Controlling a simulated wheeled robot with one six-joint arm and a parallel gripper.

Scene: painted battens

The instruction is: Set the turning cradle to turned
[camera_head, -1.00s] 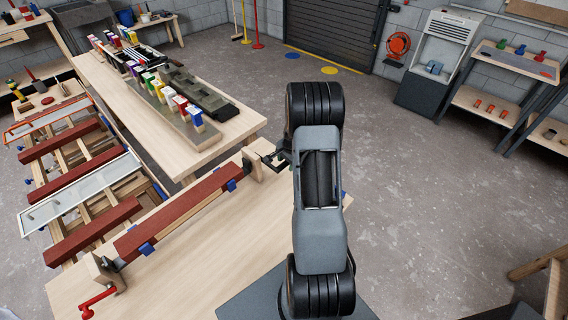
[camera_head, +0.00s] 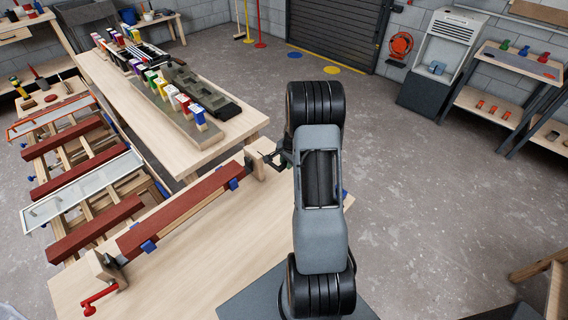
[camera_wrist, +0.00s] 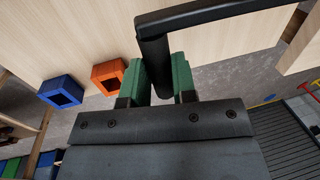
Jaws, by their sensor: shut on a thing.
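The turning cradle on the light wooden bench has a wooden end block (camera_head: 104,268) at the near left and another (camera_head: 262,157) at the far right. A dark red batten (camera_head: 188,212) lies between them, held by blue clips (camera_head: 148,246). A red crank (camera_head: 98,297) sticks out at the near-left end. A black crank handle is at the far-right end, partly hidden by my arm. In the wrist view my green-fingered gripper (camera_wrist: 166,78) is shut around the upright grip of this black handle (camera_wrist: 155,52). In the head view my gripper (camera_head: 279,157) is small and mostly hidden.
A long table (camera_head: 196,155) with colored blocks stands behind. A rack of red battens (camera_head: 85,185) is at left. An orange box (camera_wrist: 108,76) and a blue box (camera_wrist: 63,92) show in the wrist view. Open floor (camera_head: 430,210) lies to the right.

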